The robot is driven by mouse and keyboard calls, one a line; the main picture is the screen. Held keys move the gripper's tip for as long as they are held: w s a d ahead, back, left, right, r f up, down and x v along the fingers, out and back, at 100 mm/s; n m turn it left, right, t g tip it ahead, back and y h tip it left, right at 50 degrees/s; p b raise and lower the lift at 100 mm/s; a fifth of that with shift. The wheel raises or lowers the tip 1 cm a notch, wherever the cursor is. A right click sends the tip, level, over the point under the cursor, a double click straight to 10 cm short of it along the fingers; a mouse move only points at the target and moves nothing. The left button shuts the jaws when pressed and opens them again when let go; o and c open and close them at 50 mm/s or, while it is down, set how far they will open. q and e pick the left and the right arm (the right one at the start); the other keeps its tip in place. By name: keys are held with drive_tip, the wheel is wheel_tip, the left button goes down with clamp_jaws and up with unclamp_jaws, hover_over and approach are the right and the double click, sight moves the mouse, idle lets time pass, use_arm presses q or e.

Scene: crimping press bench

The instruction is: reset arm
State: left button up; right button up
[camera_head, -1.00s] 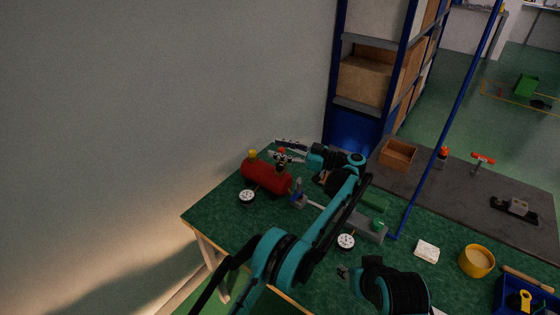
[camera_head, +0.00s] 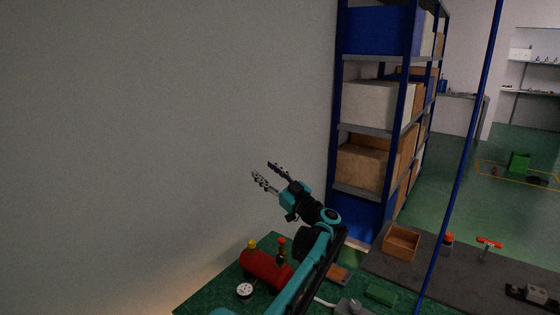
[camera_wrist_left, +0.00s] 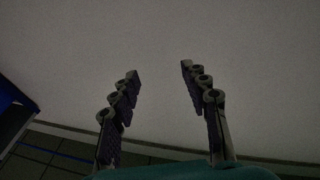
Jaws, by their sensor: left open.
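My left gripper (camera_head: 265,174) is raised above the back left of the green bench, in front of the plain wall. It is open and empty, with its fingers apart. The left wrist view shows its two fingers (camera_wrist_left: 161,82) spread, with only wall between them. My teal left arm comes up from the bottom of the head view. My right gripper is not in the head view.
Below my left gripper, a red tank (camera_head: 264,265) and a round white gauge (camera_head: 244,291) stand on the green bench (camera_head: 205,299). An open wooden box (camera_head: 402,243) sits on the grey mat (camera_head: 460,275). A shelf rack (camera_head: 358,190) with boxes stands behind.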

use_arm(q)
wheel_tip(320, 180, up, 10)
drive_tip(key=s+m+t+h, duration=0.3)
drive_tip(key=m+t+h, duration=0.35)
drive_tip(key=h, duration=0.25)
drive_tip(key=s+f+m+g+h, duration=0.35)
drive_tip(key=s+m+h, duration=0.25)
drive_tip(key=s+h, duration=0.2)
drive_tip(key=s+a+f+g, duration=0.3)
drive_tip(key=s+a+f, duration=0.1)
drive_tip(key=s+f, duration=0.7)
drive_tip(key=s+a+f+n+g+y, duration=0.1)
drive_tip(key=s+a+f+g, duration=0.3)
drive_tip(key=s+f, duration=0.7)
drive_tip(key=s+a+f+g+y, duration=0.1)
drive_tip(key=s+a+f+g, duration=0.3)
drive_tip(key=s+f, duration=0.7)
drive_tip(key=shift+s+a+f, duration=0.15)
drive_tip(key=shift+s+a, duration=0.7)
drive_tip(key=shift+s, duration=0.05)
